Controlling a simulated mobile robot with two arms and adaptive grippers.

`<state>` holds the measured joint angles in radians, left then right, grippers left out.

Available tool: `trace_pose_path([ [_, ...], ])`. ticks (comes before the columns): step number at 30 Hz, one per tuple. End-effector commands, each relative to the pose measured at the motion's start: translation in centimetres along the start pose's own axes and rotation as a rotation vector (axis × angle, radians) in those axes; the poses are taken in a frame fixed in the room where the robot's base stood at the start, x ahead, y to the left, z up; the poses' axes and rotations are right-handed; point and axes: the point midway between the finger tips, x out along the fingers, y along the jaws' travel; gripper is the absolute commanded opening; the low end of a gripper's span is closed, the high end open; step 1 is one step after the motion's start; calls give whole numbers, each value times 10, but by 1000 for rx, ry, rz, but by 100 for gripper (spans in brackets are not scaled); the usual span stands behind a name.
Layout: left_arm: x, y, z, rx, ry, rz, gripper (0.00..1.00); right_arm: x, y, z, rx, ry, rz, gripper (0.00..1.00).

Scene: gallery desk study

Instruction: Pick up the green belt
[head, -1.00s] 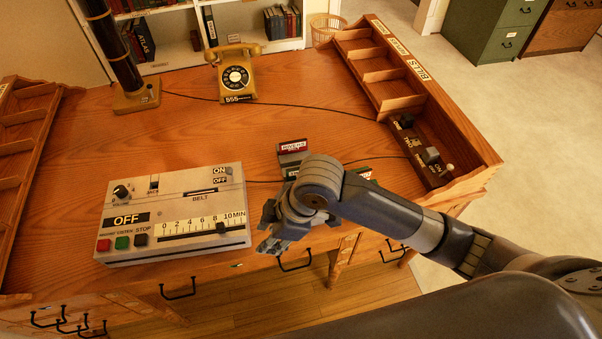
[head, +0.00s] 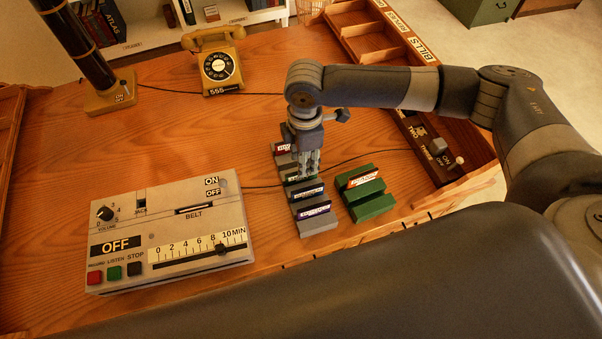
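A grey stepped rack (head: 319,225) stands on the desk right of the recorder and holds several small labelled belts. A belt with a green edge (head: 294,179), which I take for the green belt, sits in its second slot from the back, partly hidden by my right gripper (head: 309,174). That gripper points down over this slot, its fingers close to the belt. I cannot tell whether they touch it or how far apart they are. My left gripper is out of view.
Near it are a red belt (head: 282,148), a dark belt (head: 308,189) and a purple belt (head: 314,209). A green rack (head: 374,208) with a red-orange belt (head: 364,176) stands close right. The recorder (head: 170,230) is left, a yellow telephone (head: 217,65) behind.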

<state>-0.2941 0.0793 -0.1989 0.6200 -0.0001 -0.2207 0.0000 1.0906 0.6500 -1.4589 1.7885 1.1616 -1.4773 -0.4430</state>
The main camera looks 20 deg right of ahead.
Motion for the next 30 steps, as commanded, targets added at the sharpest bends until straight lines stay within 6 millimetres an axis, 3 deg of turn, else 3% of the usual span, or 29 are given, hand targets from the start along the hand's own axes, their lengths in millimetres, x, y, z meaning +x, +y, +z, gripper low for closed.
trace_pose_path([
  [3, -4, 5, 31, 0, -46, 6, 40, 12, 0, 0, 0, 0, 0, 33],
  [6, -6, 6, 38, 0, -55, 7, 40, 18, 0, -1, -1, 1, 2, 33],
  [16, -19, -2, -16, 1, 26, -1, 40, 62, 0, -5, 1, 0, 0, 33],
  [25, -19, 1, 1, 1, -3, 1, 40, 69, 1, -5, -1, 1, 2, 33],
  [30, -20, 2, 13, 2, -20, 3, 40, 68, 1, -5, -1, 1, 2, 0],
])
